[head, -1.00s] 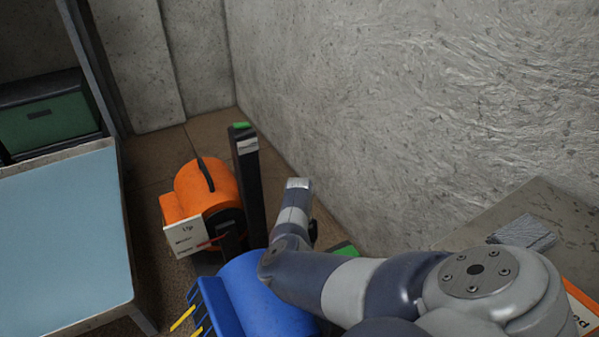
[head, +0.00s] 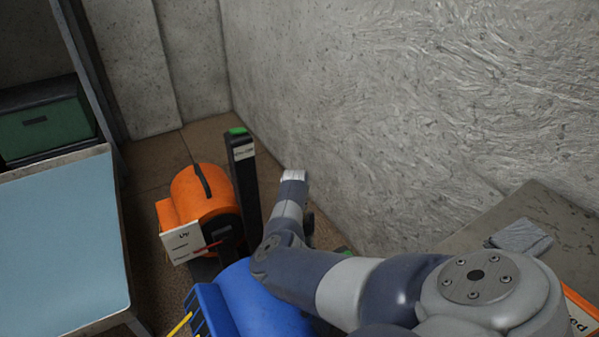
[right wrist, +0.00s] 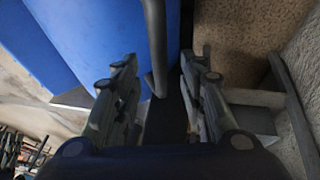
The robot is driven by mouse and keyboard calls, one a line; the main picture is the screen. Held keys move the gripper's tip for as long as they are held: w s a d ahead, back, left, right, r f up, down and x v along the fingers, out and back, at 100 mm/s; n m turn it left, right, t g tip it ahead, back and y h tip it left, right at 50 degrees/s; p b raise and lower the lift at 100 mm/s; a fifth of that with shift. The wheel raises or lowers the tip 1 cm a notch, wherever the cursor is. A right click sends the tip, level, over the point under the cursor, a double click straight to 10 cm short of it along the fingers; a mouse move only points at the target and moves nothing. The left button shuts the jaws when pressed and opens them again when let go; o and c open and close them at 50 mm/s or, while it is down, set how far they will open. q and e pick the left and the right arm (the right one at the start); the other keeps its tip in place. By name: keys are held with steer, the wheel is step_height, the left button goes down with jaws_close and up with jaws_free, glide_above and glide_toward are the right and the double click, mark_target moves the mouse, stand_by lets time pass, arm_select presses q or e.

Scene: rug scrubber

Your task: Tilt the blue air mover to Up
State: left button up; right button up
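The blue air mover (head: 262,303) is at the bottom of the head view, partly cut off by the frame edge and partly covered by my right arm. Its blue body (right wrist: 85,40) fills the upper left of the right wrist view. A dark bar, seemingly its handle (right wrist: 155,45), runs down between the two fingers of my right gripper (right wrist: 160,75). The fingers are apart, one on each side of the bar; I cannot tell whether either touches it. My right gripper is hidden in the head view. My left gripper is in neither view.
An orange air mover (head: 205,195) with a white "Up" label card (head: 183,243) stands behind the blue one, beside a dark post (head: 243,185) with a green top. A concrete wall (head: 400,100) is close on the right. A blue-topped table (head: 60,235) stands left.

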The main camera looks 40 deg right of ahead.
steer(key=v, duration=0.8)
stand_by(0.4)
